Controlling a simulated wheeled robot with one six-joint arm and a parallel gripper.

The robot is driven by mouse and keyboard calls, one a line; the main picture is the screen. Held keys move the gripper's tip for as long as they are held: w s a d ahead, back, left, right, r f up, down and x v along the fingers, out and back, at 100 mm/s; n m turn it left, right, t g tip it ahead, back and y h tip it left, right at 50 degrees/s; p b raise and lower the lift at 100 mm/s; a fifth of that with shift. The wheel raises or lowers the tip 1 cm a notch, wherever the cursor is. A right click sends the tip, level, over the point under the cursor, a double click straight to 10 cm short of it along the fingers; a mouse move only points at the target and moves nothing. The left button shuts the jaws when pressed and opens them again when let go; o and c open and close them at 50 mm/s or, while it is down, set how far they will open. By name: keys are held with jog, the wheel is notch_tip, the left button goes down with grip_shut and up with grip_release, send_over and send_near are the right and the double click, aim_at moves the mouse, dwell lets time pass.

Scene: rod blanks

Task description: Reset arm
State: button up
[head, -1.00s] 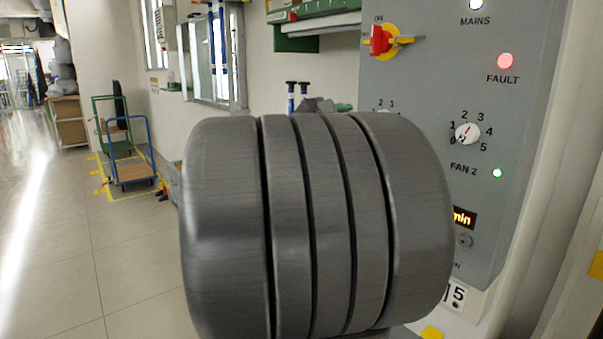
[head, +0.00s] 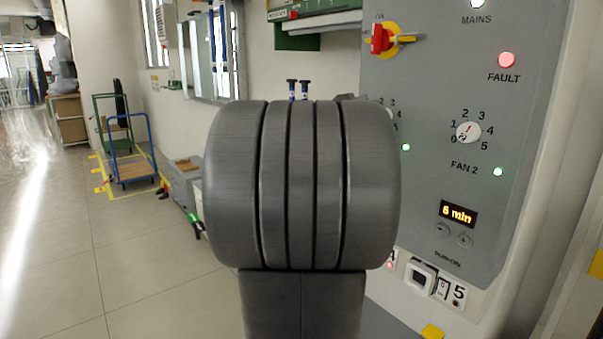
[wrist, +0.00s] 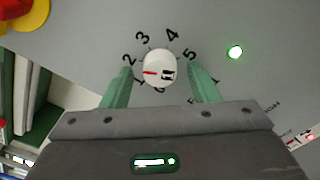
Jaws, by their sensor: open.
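My arm fills the middle of the head view and hides my gripper there. In the wrist view my gripper (wrist: 159,72) is open, its two green fingers apart. A white knob (wrist: 159,66) with a red mark shows between the fingertips, with numbers around it. The red mark points left, near the 1. I see no finger clearly touching the knob, and the depth gap is hard to judge. In the head view this knob is mostly hidden behind my arm.
The grey panel (head: 440,100) carries a red-and-yellow switch (head: 385,39), the FAN 2 knob (head: 468,131), a lit red FAULT lamp (head: 507,60) and a "6 min" display (head: 458,214). Trolleys (head: 128,150) stand at the left, with open floor in front.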

jog(key=v, duration=1.4)
jog(key=x, duration=1.4)
jog(key=shift+s+a+n+p, duration=0.5)
jog(key=shift+n+p, duration=1.15)
jog(key=shift+p, duration=1.15)
jog(key=shift+s+a+n+p, duration=0.5)
jog(key=shift+n+p, duration=1.2)
jog(key=shift+p, duration=1.1)
jog(key=shift+s+a+n+p, duration=0.35)
jog(key=shift+a+n+p, duration=0.25)
jog(key=shift+n+p, duration=1.65)
jog(key=shift+m+p, duration=0.55)
jog(key=shift+m, duration=0.05)
jog(key=shift+f, duration=0.1)
